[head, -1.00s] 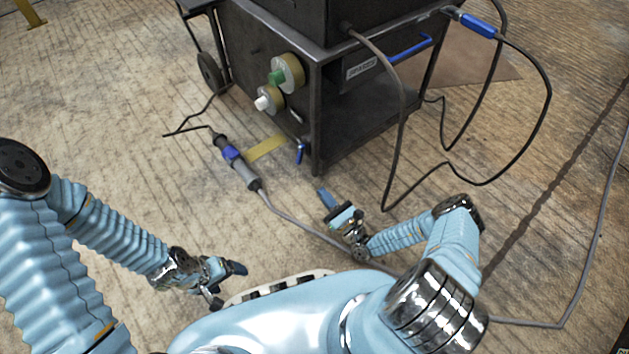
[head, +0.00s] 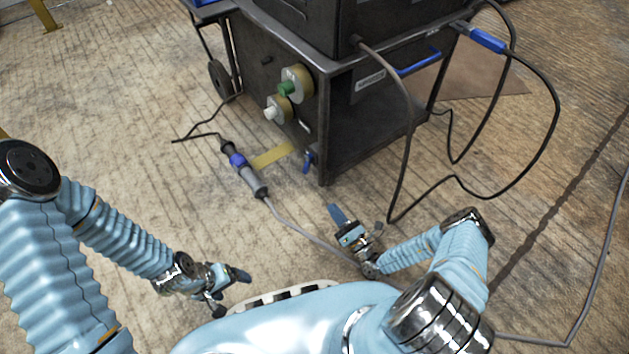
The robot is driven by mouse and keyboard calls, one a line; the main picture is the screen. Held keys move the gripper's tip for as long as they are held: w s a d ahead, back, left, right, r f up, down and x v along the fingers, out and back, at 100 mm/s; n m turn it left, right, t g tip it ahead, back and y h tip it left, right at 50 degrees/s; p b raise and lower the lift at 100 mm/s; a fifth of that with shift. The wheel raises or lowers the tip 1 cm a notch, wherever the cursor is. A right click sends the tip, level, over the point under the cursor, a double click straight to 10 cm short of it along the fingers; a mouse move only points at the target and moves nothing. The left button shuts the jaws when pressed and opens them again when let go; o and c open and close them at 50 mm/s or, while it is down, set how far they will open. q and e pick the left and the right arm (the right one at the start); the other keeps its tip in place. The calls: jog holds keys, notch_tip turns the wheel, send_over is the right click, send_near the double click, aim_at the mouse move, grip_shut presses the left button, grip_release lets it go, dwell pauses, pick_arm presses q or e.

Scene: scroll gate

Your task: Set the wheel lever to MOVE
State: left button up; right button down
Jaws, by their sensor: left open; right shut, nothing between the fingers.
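A small blue lever (head: 308,161) sits low on the front corner of the dark metal cart (head: 345,140), near the floor and beside a yellow floor strip. It looks like the wheel lever; its markings are too small to read. My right gripper (head: 337,214) is shut and empty, below and right of this lever in the picture and apart from it. My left gripper (head: 243,290) is open and empty, low over the floor at lower left, well away from the cart.
A grey and blue cable connector (head: 244,168) lies on the floor left of the lever, its cable running past my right gripper. Black cables loop at right. A blue bar (head: 419,62) is on the cart.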

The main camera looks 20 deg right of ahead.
aim_at(306, 171)
jog(key=m, duration=0.9)
jog(key=shift+s+d+r+m, duration=0.15)
jog(key=shift+s+d+m, duration=0.05)
jog(key=shift+s+m, duration=0.2)
jog(key=x, duration=1.4)
jog(key=shift+w+a+f+b, duration=0.15)
jog(key=shift+w+f+b, duration=0.25)
jog(key=shift+b, duration=0.65)
jog(key=shift+w+a+r, duration=0.1)
jog(key=shift+w+r, duration=0.05)
jog(key=shift+w, duration=0.05)
jog(key=shift+r, duration=0.15)
